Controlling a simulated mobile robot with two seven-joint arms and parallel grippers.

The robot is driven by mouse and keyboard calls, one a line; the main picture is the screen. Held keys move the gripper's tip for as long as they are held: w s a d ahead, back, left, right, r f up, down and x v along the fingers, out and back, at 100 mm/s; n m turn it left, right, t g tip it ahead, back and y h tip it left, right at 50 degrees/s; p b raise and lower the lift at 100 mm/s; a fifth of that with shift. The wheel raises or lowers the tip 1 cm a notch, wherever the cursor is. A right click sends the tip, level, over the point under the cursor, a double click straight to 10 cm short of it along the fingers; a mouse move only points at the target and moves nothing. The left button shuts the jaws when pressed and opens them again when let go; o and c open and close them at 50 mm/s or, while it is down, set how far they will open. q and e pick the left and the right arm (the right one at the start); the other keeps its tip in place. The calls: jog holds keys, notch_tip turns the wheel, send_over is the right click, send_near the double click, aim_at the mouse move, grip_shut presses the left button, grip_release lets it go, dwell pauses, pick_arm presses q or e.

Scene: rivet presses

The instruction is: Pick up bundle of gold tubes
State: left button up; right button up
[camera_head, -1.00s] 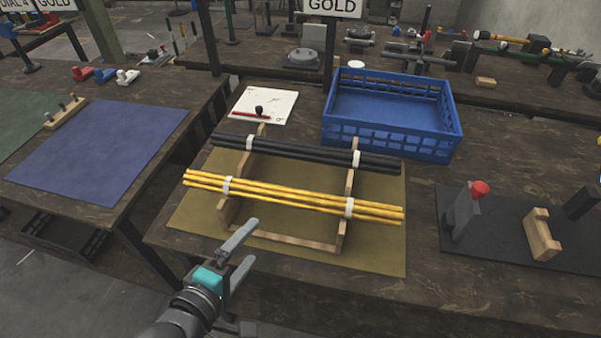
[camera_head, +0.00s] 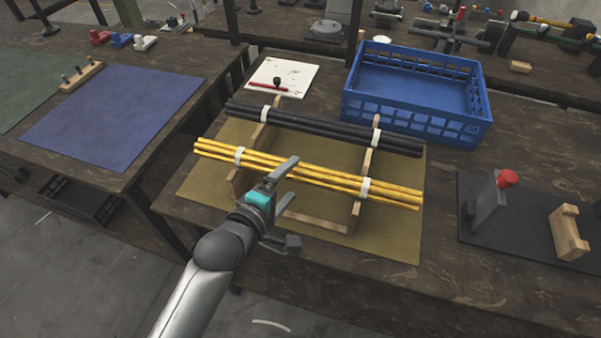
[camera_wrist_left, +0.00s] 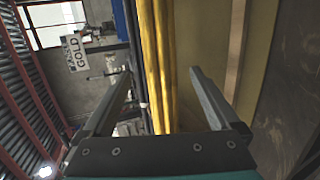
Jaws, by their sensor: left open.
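The bundle of gold tubes (camera_head: 325,180) lies across a wooden rack (camera_head: 355,215), tied with two white bands. It also shows between the finger lines in the left wrist view (camera_wrist_left: 158,40). My left gripper (camera_head: 292,182) is open and empty at the front of the bundle, left of its middle, and one finger overlaps the tubes in the head view. I cannot tell whether the tubes are between the fingertips or just beyond them. A bundle of black tubes (camera_head: 330,130) lies on the same rack behind the gold one. My right gripper is not in view.
The rack stands on an olive mat (camera_head: 395,235). A blue crate (camera_head: 470,130) stands behind at the right, beside a white board (camera_head: 300,75). A press with a red knob (camera_head: 507,179) and a wooden block (camera_head: 568,233) sit on a dark mat at the right.

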aim_at(296, 175)
pick_arm(q)
jog(key=b+x, duration=0.2)
jog(key=x, duration=0.2)
jog(key=shift+w+d+f, duration=0.2)
jog(key=shift+w+d, duration=0.05)
jog(key=shift+d, duration=0.05)
jog(key=shift+w+d, duration=0.1)
jog(key=shift+w, duration=0.15)
jog(key=shift+c, duration=1.2)
jog(key=c, duration=0.5)
grip_shut()
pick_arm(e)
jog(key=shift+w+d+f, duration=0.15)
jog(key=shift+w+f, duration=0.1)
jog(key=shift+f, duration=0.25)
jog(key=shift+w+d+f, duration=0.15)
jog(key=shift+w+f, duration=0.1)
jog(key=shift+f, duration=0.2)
pick_arm(q)
jog(key=shift+w+r, duration=0.1)
jog(key=shift+r, duration=0.1)
